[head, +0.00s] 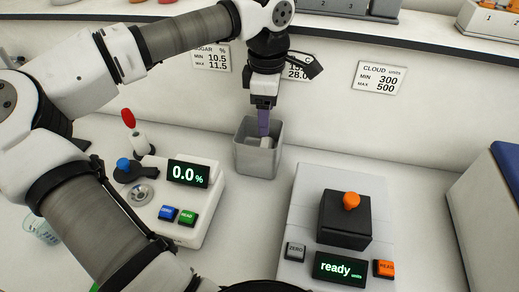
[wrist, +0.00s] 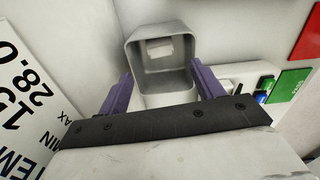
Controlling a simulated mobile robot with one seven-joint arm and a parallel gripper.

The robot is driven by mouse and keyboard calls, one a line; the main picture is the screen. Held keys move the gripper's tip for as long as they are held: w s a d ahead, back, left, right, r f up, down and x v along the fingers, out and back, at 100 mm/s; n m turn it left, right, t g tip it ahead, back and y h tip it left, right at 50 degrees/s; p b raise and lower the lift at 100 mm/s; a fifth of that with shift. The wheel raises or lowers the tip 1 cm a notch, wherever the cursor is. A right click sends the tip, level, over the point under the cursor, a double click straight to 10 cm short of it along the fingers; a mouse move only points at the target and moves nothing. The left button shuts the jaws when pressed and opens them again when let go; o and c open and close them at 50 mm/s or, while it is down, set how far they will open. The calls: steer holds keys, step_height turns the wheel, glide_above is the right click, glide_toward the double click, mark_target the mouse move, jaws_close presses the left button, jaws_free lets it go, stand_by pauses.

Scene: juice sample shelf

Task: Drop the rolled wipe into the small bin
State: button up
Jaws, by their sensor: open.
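The small bin (head: 257,160) is a grey, open-topped square container standing near the back wall in the head view. It also shows in the wrist view (wrist: 166,100) between my fingers. A small white piece, which looks like the rolled wipe (wrist: 158,48), lies inside the bin. In the head view the wipe (head: 265,142) is partly hidden by the bin and my gripper. My gripper (head: 264,130) points down over the bin, its purple fingertips at or just inside the rim. In the wrist view the two fingers (wrist: 162,82) stand wide apart with nothing between them.
A white meter reading 0.0% (head: 188,174) stands left of the bin, with a red-topped item (head: 129,119) behind it. A device with a black block and orange knob (head: 345,215) stands to the right. Limit signs (head: 380,77) are on the wall behind.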

step_height(320, 180, up, 10)
steer(key=b, duration=0.1)
steer(key=shift+r, duration=0.2)
steer(key=shift+s, duration=0.2)
